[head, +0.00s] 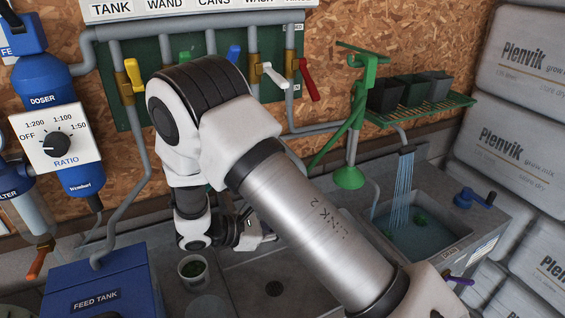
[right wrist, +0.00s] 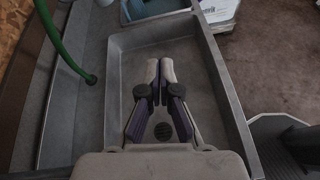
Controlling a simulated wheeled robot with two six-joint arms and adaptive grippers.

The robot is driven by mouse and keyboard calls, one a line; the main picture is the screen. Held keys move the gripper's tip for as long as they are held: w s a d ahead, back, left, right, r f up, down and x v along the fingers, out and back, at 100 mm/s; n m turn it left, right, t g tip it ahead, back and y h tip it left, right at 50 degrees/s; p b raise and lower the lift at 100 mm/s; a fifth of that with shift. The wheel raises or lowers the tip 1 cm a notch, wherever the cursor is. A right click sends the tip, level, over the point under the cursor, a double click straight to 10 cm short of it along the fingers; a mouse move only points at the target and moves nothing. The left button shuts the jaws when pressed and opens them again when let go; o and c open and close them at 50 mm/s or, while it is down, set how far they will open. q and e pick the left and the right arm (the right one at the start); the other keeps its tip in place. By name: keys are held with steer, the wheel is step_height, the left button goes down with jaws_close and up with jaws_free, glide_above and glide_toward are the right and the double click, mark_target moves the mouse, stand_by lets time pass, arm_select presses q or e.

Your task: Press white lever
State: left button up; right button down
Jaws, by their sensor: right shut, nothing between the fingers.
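The white lever (head: 275,75) sits on a pipe valve on the green board (head: 151,52) at the back, under the label row. It is tilted down to the right. My right arm crosses the middle of the head view, close to the lever in the picture, with the gripper well below it. My right gripper (head: 262,240) is low over the grey basin and partly hidden behind my arm. In the right wrist view its fingers (right wrist: 160,68) are shut with nothing between them, above the basin drain (right wrist: 163,131). My left gripper is not in view.
Yellow (head: 133,75), blue (head: 233,53) and red (head: 308,80) levers are beside the white one. A green stand (head: 350,130) and a shelf of black pots (head: 418,91) are right. Water runs into the right sink (head: 415,235). A blue feed tank (head: 104,288) is left.

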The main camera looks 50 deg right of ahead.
steer(key=a+f+m+t+y+p, duration=0.6)
steer(key=m+y, duration=0.7)
steer(key=y, duration=0.1)
steer(key=w+a+r+m+t+y+p, duration=0.35)
steer(key=w+r+m+t+y, duration=0.25)
steer(key=r+m+t, duration=0.45)
steer(key=d+r+m+t+h+p, duration=0.2)
steer(key=d+r+m+t, duration=0.35)
steer(key=r+m, duration=0.55)
steer(key=s+d+r+m+t+h, duration=0.1)
steer(key=d+r+m+h, duration=0.1)
steer(key=d+m+h, duration=0.1)
steer(key=s+d+r+m+t+h+p, duration=0.1)
steer(key=s+d+r+m+h, duration=0.1)
steer(key=m+h, duration=0.4)
steer(key=s+d+r+m+t+h, duration=0.2)
steer(key=d+r+m+h, duration=0.2)
steer(key=m, duration=0.4)
steer(key=shift+s+d, duration=0.2)
steer(key=shift+d, duration=0.45)
steer(key=shift+w+f, duration=0.1)
steer(key=shift+w, duration=0.05)
